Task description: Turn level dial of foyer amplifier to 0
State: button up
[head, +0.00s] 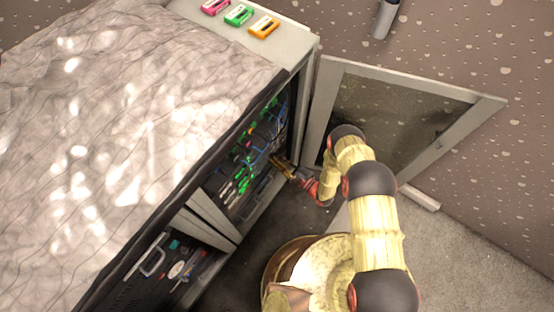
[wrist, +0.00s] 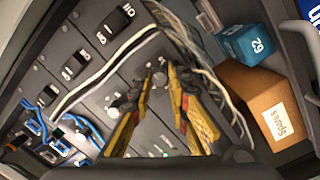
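My gripper (wrist: 162,74) reaches in front of a grey equipment panel (wrist: 98,92) in the wrist view. Its two yellow fingers stand apart with a gap and nothing visible between them. Small pale knobs (wrist: 131,94) show on the panel beside the left finger, partly hidden by it. I cannot read any foyer label or tell which knob is the level dial, nor its setting. In the head view my gripper (head: 284,168) is inside the open front of the rack cabinet (head: 309,58), small and partly lost among the equipment.
White cables (wrist: 92,78) and blue cables (wrist: 88,131) cross the panel. An orange-brown box marked "Spares" (wrist: 262,92) and a blue box (wrist: 243,45) sit at right. The open glass-paned door (head: 479,110) stands beside my arm.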

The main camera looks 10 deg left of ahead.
grip_shut()
jog(key=shift+f+n+b, duration=0.1)
jog(key=shift+n+b, duration=0.3)
jog(key=m+g+b, duration=0.1)
jog(key=m+b, duration=0.1)
jog(key=m, duration=0.7)
jog(key=m+g+b, duration=0.1)
jog(key=m+b, duration=0.1)
jog(key=m, duration=0.7)
jog(key=m+g+b, duration=0.1)
jog(key=m+b, duration=0.1)
jog(key=m, duration=0.7)
jog(key=shift+w+r+m+y, duration=0.2)
jog(key=shift+m+y, duration=0.2)
dwell(1.1)
dwell(0.6)
